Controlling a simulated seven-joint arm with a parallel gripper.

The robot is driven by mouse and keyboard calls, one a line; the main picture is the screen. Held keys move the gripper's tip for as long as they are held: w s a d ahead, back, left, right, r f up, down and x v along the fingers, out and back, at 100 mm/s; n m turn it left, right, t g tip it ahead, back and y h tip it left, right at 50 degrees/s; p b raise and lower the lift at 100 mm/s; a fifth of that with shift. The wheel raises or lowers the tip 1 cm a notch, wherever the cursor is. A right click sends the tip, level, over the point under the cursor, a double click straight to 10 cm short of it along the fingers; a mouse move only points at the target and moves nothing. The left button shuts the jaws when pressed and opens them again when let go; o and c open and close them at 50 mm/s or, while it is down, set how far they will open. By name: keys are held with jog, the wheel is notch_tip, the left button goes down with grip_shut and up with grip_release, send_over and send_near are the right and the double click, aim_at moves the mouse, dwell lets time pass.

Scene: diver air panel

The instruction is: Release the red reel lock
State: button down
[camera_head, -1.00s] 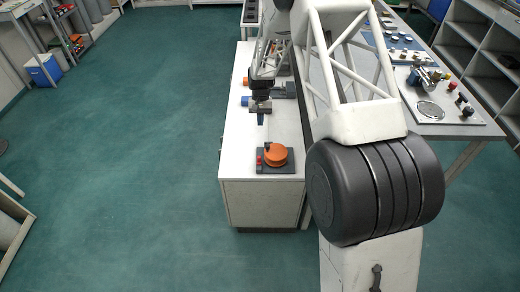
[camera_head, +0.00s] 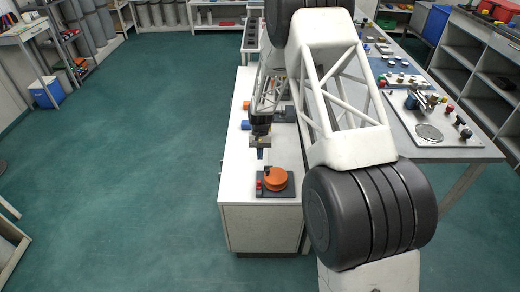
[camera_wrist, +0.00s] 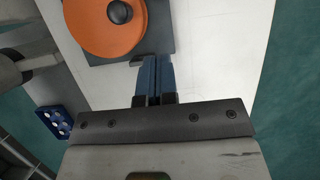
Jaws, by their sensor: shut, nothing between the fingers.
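An orange reel (camera_head: 277,178) with a dark hub knob (camera_wrist: 119,12) sits on a dark base plate (camera_head: 285,194) near the front end of the white bench. The small red lock (camera_head: 259,184) stands on the left part of that plate in the head view. It is not visible in the wrist view. The orange reel also shows at the top left of the wrist view (camera_wrist: 100,35). My gripper (camera_head: 260,155) points down behind the reel, apart from it. In the wrist view its blue fingers (camera_wrist: 154,62) are together and empty, beside the base plate's edge.
The white bench top (camera_head: 237,165) is clear left of the reel. A grey table with a control panel (camera_head: 430,130) stands to the right. Open green floor lies left.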

aim_at(260, 182)
jog(key=x, duration=0.5)
jog(key=shift+s+f, duration=0.1)
jog(key=shift+f, duration=0.15)
jog(key=shift+s, duration=2)
jog(key=shift+s, duration=0.1)
jog(key=shift+s+f, duration=0.1)
jog(key=shift+s, duration=1.2)
